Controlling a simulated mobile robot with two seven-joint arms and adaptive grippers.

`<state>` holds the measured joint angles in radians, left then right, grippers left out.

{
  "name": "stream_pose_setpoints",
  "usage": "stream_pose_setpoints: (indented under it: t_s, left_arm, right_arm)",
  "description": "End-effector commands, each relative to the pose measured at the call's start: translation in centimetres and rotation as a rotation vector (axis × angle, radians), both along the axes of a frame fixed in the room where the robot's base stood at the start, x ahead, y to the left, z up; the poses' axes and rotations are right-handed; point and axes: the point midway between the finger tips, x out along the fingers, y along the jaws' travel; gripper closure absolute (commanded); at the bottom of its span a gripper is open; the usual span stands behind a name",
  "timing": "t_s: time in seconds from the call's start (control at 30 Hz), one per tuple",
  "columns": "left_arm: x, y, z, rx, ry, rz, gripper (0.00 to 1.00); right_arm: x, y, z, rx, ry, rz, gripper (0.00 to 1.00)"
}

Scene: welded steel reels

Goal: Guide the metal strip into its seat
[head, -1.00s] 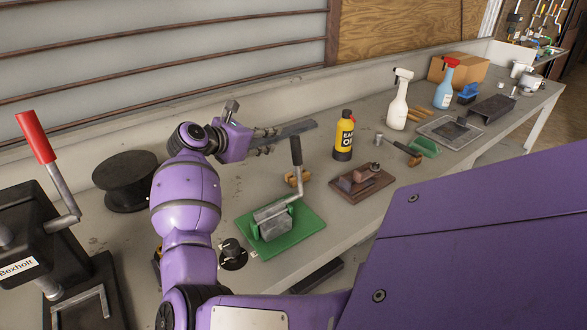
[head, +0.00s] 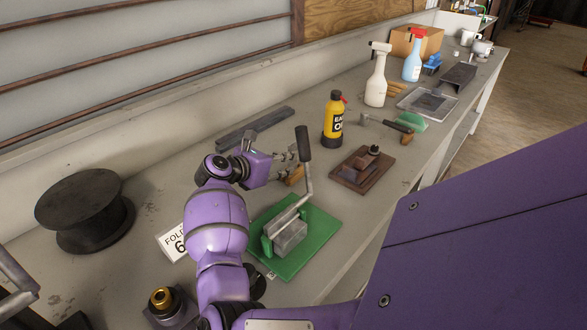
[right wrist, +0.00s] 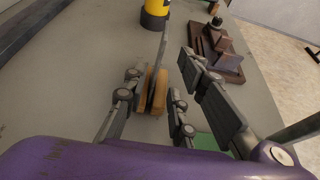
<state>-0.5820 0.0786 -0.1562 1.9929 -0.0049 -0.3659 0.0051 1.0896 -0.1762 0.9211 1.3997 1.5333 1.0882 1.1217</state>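In the right wrist view a thin grey metal strip (right wrist: 161,62) stands on edge in a slotted wooden block (right wrist: 159,88). My right gripper (right wrist: 155,100) is open, with its fingers apart on either side of the strip and block. No contact is clear. In the head view the right gripper (head: 285,163) is just above and left of the wooden block (head: 294,177), and its fingers hide most of the strip. A green-based folding tool (head: 318,240) with a grey block and a raised black-handled lever (head: 303,143) stands in front. I cannot tell which part is the seat.
A dark bar (head: 255,128) lies near the wall. A black reel (head: 85,211) is at left, a sign (head: 172,245) beside my arm. A yellow oil bottle (head: 334,120) and a brown fixture (head: 361,170) stand to the right. Bare bench lies between bar and bottle.

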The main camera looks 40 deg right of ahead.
Motion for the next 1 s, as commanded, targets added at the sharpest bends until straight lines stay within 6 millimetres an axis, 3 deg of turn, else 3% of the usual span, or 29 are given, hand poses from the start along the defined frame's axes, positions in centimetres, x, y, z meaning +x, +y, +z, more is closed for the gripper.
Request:
stream_pose_setpoints:
  t_s: [0.3, 0.63, 0.83, 1.0]
  left_arm:
    - [0.9, -0.1, 1.1, -0.004, -0.019, 0.001, 0.28]
    - [1.1, -0.3, 1.1, -0.007, -0.022, -0.002, 0.28]
    - [1.1, -0.3, 1.1, -0.006, -0.021, -0.001, 0.28]
    - [1.0, -0.3, 1.1, -0.006, -0.021, -0.001, 0.28]
  right_arm:
    - [0.6, -4.2, -1.3, 0.0, -0.001, 0.0, 0.75]
    - [0.7, -4.8, -1.7, 0.001, -0.001, 0.0, 0.75]
    - [0.7, -4.8, -1.7, 0.001, -0.001, 0.0, 1.0]
    - [0.7, -4.8, -1.7, 0.001, -0.001, 0.0, 1.0]
